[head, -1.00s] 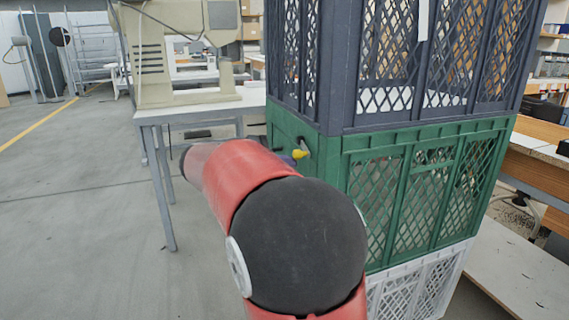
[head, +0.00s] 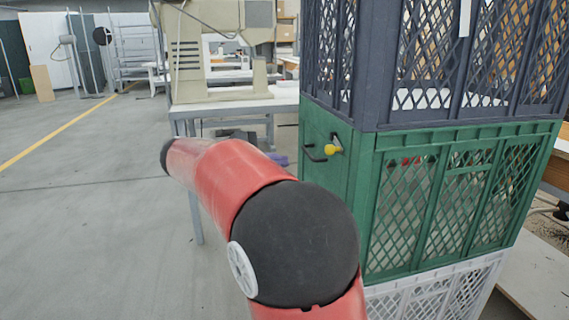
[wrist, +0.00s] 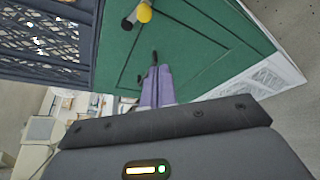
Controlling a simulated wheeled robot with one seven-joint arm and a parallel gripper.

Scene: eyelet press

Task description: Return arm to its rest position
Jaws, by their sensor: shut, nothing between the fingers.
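My red arm fills the lower middle of the head view. My gripper's purple fingers (wrist: 157,88) show in the wrist view, pressed together and empty. A small purple part of my gripper (head: 279,158) shows behind my arm in the head view, left of the green crate. The green crate (head: 350,195) is the middle one of a stack. A yellow knob (head: 333,149) and a dark bent handle (head: 313,154) are on its left face. The knob also shows in the wrist view (wrist: 143,13), apart from my fingertips.
A dark crate (head: 385,126) sits above the green one and a white crate (head: 430,296) below it. The beige press (head: 190,70) stands on a white table (head: 235,107) behind my arm. The floor to the left, with a yellow line (head: 60,135), is clear.

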